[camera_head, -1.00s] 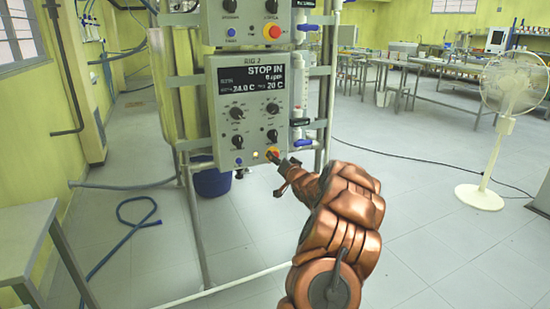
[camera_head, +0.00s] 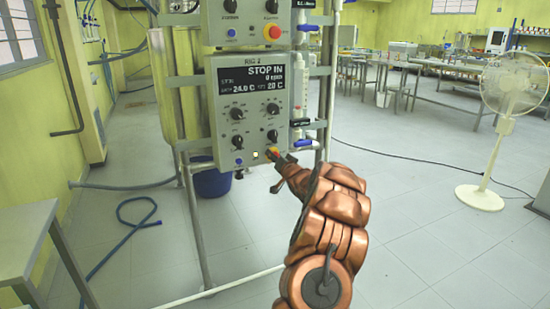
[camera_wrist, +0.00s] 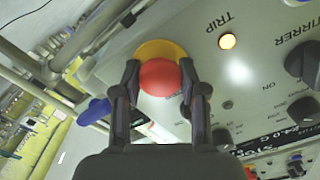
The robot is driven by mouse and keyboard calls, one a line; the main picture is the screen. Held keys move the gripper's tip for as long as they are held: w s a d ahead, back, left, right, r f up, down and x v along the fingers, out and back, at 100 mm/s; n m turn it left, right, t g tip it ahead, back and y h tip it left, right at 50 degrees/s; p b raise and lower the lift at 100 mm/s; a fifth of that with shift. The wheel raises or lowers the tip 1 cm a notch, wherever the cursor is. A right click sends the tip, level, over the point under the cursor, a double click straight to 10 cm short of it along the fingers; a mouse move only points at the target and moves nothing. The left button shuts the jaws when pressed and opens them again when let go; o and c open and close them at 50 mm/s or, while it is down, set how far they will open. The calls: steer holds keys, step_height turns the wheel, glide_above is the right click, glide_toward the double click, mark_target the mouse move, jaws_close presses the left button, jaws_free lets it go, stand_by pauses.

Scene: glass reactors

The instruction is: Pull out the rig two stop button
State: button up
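The rig two panel (camera_head: 246,100) is a grey control box reading "STOP IN" and 0 rpm. Its red stop button (camera_head: 273,152) on a yellow collar sits at the lower right corner, partly hidden by my gripper (camera_head: 283,163) in the head view. In the wrist view the round red button (camera_wrist: 160,78) lies between the two fingertips of my gripper (camera_wrist: 160,72), with the yellow collar (camera_wrist: 163,48) behind it. The fingertips meet the button's edges on both sides in the picture; whether they press on it is unclear.
A lit amber TRIP lamp (camera_wrist: 227,41) and black knobs (camera_wrist: 303,62) are beside the button. Another panel above has a similar red button (camera_head: 273,32). Blue-handled valves (camera_head: 303,143) and pipes stand right of the panel. A white fan (camera_head: 497,130) stands right; the floor between is open.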

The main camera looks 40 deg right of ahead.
jaws_close()
steer(key=shift+s+p, duration=0.15)
steer(key=shift+p, duration=0.15)
steer(key=shift+s+a+f+p, duration=0.15)
steer(key=shift+s+p, duration=0.2)
steer(key=shift+p, duration=0.1)
steer(key=o, duration=0.6)
jaws_free()
steer(key=shift+c, duration=0.2)
steer(key=shift+s, duration=0.1)
